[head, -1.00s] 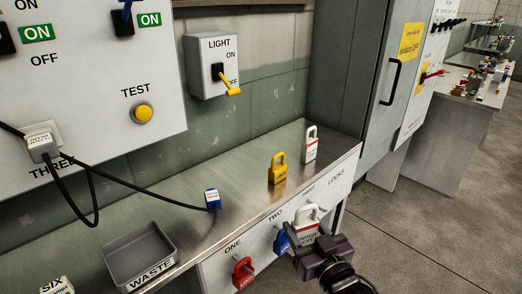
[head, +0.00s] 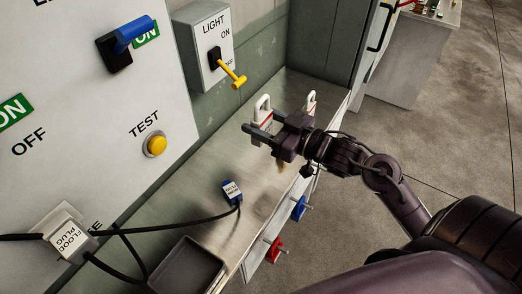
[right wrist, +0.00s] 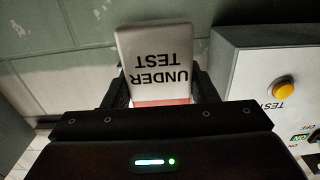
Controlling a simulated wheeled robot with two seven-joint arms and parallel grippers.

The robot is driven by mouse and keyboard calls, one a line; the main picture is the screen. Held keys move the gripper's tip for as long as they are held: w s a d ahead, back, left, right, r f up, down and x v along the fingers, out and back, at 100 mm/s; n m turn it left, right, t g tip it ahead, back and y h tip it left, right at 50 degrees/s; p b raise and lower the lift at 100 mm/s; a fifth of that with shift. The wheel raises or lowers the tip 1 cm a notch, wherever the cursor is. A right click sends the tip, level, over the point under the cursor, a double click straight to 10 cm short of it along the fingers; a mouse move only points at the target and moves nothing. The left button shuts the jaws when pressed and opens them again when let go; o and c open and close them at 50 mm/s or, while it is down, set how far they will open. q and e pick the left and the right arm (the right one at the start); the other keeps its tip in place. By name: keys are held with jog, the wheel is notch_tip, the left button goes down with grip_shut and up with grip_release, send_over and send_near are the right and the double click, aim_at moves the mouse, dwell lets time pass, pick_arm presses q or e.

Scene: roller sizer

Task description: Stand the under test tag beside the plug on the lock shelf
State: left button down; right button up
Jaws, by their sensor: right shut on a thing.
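My left gripper is out of view.
A white lock (head: 310,102) stands behind my right gripper. A blue lock (head: 299,208) and a red lock (head: 275,248) hang on the shelf front. The waste tray (head: 187,268) is at the near end. The light switch box (head: 205,45) projects from the wall.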

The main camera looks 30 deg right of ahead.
notch_tip(320, 180, down, 14)
jog(key=shift+w+p, duration=0.15)
jog(key=shift+p, duration=0.15)
jog(key=shift+f, duration=0.1)
jog(key=o, duration=1)
jog(key=b+v, duration=0.1)
jog(key=v, duration=1.1)
jog(key=shift+b, duration=0.4)
